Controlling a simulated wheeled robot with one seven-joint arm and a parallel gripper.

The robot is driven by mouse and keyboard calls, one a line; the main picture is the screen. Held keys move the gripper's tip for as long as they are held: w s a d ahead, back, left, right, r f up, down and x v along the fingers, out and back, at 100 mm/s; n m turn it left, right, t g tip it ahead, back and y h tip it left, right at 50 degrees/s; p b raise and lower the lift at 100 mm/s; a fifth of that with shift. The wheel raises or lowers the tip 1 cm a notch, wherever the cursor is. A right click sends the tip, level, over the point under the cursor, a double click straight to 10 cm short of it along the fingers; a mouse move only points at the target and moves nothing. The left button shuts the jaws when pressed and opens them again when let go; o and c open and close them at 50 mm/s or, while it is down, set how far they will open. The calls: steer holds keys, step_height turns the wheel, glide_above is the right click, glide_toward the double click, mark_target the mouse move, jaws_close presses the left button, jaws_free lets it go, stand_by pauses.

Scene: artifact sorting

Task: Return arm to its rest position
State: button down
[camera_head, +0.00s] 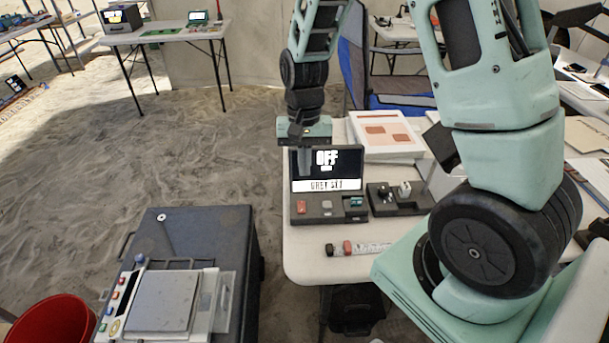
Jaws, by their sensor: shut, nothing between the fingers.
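My gripper (304,162) hangs at the end of my teal and black arm, above the back left part of the white table. It points down and is shut and empty. Its fingers overlap the left edge of a dark device (328,170) whose screen reads "OFF". I cannot tell the exact gap between the fingers and the screen. My upper arm and a large black wheel-like joint fill the right side of the view and hide part of the table.
A small black tray (383,209) with items stands right of the device. A white box (384,148) lies behind. A dark case (165,222) bearing a scale (163,302) stands left, near a red bucket (45,323). Sandy floor lies open at left.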

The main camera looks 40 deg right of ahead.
steer(key=shift+r, duration=0.4)
steer(key=s+a+r+n, duration=0.3)
steer(key=s+a+n, duration=0.1)
steer(key=a, duration=0.3)
steer(key=s+a+r+n, duration=0.3)
steer(key=s+a+r, duration=0.1)
steer(key=a, duration=0.3)
steer(key=s+a+r+n, duration=0.1)
steer(key=s+a+n, duration=0.1)
steer(key=s, duration=0.3)
steer(key=s+a+r+n+t, duration=0.1)
steer(key=s+a+r+n, duration=0.1)
steer(key=s+n, duration=0.3)
steer(key=shift+s+a, duration=0.55)
steer(key=shift+s, duration=0.1)
